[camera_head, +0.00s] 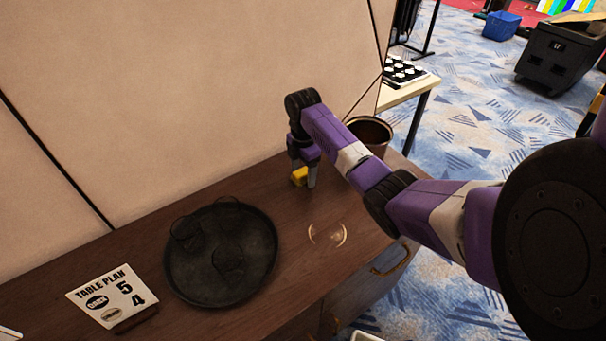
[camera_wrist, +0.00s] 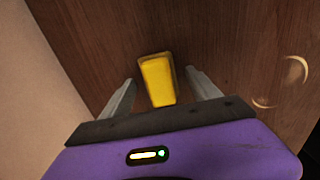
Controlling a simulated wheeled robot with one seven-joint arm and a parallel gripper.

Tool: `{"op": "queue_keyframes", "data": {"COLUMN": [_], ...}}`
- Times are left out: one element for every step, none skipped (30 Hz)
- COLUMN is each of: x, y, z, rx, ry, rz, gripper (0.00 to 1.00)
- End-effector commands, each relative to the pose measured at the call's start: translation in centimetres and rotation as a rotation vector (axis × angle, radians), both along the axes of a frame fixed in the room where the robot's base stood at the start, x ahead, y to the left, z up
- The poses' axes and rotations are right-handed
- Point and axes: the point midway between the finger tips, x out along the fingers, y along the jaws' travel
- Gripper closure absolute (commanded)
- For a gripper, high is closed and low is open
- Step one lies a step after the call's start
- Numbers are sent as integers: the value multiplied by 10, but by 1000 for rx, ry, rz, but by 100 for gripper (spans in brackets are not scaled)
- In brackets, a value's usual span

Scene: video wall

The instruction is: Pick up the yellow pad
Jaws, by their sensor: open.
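The yellow pad (camera_head: 299,176) is a small yellow block on the dark brown wooden top, close to the wall panel. In the wrist view the yellow pad (camera_wrist: 158,80) lies between the two grey fingers, a little beyond their tips, with a gap on each side. My gripper (camera_head: 303,175) points down at the pad and partly hides it in the head view. My gripper (camera_wrist: 162,88) is open and holds nothing. I cannot tell how high the fingertips are above the wood.
A round dark tray (camera_head: 180,283) with dark glass-like items stands left of the pad. A table plan card (camera_head: 106,296) is further left. A brown bucket-like container (camera_head: 371,132) is behind my arm. A pale ring mark (camera_head: 327,235) lies on the wood. The beige wall (camera_head: 180,90) is close behind.

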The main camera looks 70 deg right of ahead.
Motion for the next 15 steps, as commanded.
{"op": "queue_keyframes", "data": {"x": [0,0,0,0,0,0,0,0,0,0,0,0,0,0,0], "y": [0,0,0,0,0,0,0,0,0,0,0,0,0,0,0], "z": [0,0,0,0,0,0,0,0,0,0,0,0,0,0,0], "rx": [0,0,0,0,0,0,0,0,0,0,0,0,0,0,0], "ry": [0,0,0,0,0,0,0,0,0,0,0,0,0,0,0], "rz": [0,0,0,0,0,0,0,0,0,0,0,0,0,0,0], "gripper": [29,29,29,29,29,37,43,49,57,62,68,76,82,88,94]}}
